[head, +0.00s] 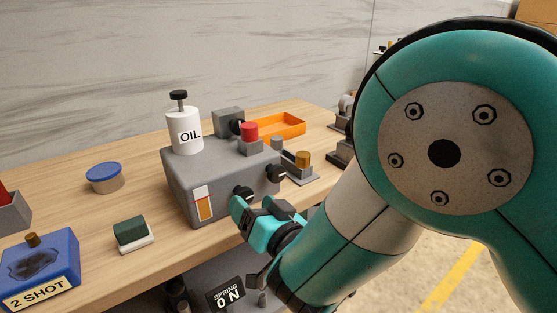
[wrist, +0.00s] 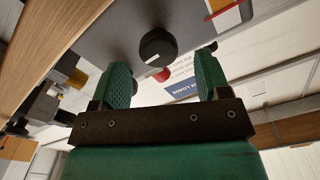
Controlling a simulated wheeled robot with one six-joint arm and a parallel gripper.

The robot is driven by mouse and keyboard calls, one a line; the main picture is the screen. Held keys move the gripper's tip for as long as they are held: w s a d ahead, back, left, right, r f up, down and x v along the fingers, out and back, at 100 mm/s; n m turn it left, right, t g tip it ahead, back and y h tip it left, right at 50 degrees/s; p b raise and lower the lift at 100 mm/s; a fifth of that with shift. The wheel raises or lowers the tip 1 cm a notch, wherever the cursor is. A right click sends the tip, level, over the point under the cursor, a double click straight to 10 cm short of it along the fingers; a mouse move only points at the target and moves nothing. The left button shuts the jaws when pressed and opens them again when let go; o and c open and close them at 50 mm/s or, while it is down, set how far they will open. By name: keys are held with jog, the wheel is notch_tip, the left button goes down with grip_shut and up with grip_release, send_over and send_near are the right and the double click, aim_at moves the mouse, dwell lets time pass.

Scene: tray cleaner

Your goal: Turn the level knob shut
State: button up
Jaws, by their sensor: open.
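The grey machine (head: 222,184) stands on the bench, with a level gauge (head: 203,204) holding amber fluid on its front. Two black knobs are on its front: one near the gauge (head: 243,192) and one further right (head: 275,172). My gripper (head: 246,208) is in front of the knob near the gauge and partly overlaps it. In the wrist view this round black knob (wrist: 158,47), with a small mark on its rim, lies just beyond and between the fingertips. My gripper (wrist: 164,66) is open with nothing between its fingers.
A white oil bottle (head: 184,132) and a red button (head: 249,131) are on top of the machine. An orange tray (head: 291,123) is behind it. A green-topped block (head: 131,233), a blue-lidded tub (head: 105,177) and a blue box (head: 40,262) stand left.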

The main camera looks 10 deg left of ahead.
aim_at(246, 198)
jog(key=shift+r+p+x, duration=0.15)
jog(key=shift+p+x, duration=0.55)
jog(key=shift+p, duration=0.55)
jog(key=shift+r+p+x, duration=0.15)
jog(key=shift+p+x, duration=0.55)
jog(key=shift+p, duration=0.5)
jog(key=shift+w+a+f+p, duration=0.3)
jog(key=shift+w+a+p, duration=0.1)
jog(key=shift+p, duration=0.55)
jog(key=c, duration=0.9)
